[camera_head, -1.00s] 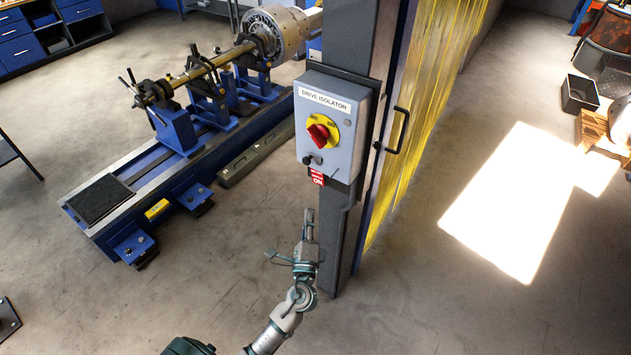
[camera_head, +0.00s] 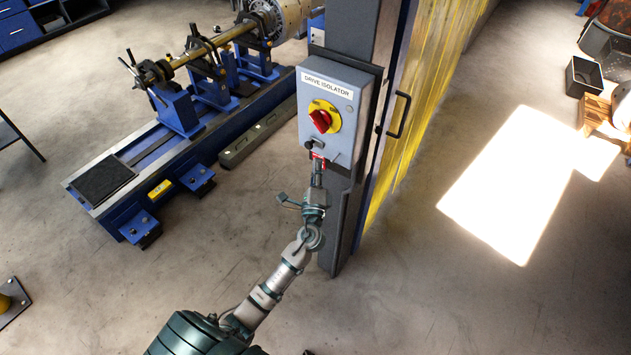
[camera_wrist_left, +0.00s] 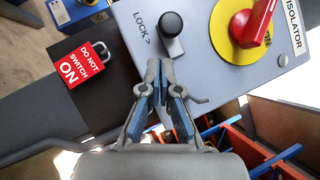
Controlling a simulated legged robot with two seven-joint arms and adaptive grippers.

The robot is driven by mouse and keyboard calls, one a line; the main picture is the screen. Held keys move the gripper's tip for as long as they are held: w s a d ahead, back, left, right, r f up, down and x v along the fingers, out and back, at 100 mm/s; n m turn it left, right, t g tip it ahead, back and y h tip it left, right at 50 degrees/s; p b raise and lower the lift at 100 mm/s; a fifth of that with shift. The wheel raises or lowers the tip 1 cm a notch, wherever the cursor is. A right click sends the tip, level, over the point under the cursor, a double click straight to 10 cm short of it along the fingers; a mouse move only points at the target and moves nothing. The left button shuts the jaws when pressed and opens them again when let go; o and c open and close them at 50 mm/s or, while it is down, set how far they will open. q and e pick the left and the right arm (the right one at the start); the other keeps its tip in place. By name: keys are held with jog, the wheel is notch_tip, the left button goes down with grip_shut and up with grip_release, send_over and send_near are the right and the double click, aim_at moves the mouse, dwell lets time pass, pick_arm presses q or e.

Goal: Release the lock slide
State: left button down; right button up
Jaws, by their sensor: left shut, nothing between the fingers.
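The grey drive isolator box (camera_head: 335,105) is mounted on the dark post. Its lock slide, a black knob (camera_head: 309,145), sits low on the box's face; in the left wrist view the knob (camera_wrist_left: 172,24) is beside the print "LOCK >". The red rotary handle (camera_head: 320,121) sits on a yellow disc above it. My left gripper (camera_head: 318,170) is shut and empty just below the box. Its fingertips (camera_wrist_left: 161,64) are close to the knob; contact cannot be told.
The dark post (camera_head: 350,215) stands right behind my left gripper. A door handle (camera_head: 399,115) and yellow strip curtain (camera_head: 440,90) are to its right. The blue balancing machine (camera_head: 160,165) stands at left. The floor in front is clear.

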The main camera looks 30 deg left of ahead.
aim_at(328, 135)
pick_arm(q)
jog(key=shift+w+a+r, duration=0.15)
jog(key=shift+a+r, duration=0.25)
jog(key=shift+r, duration=0.15)
jog(key=shift+w+r+p, duration=0.15)
jog(key=shift+r+p, duration=0.3)
jog(key=shift+r, duration=0.1)
pick_arm(e)
jog(key=shift+w+d+r, duration=0.1)
jog(key=shift+d+r, duration=0.35)
jog(key=shift+d, duration=0.15)
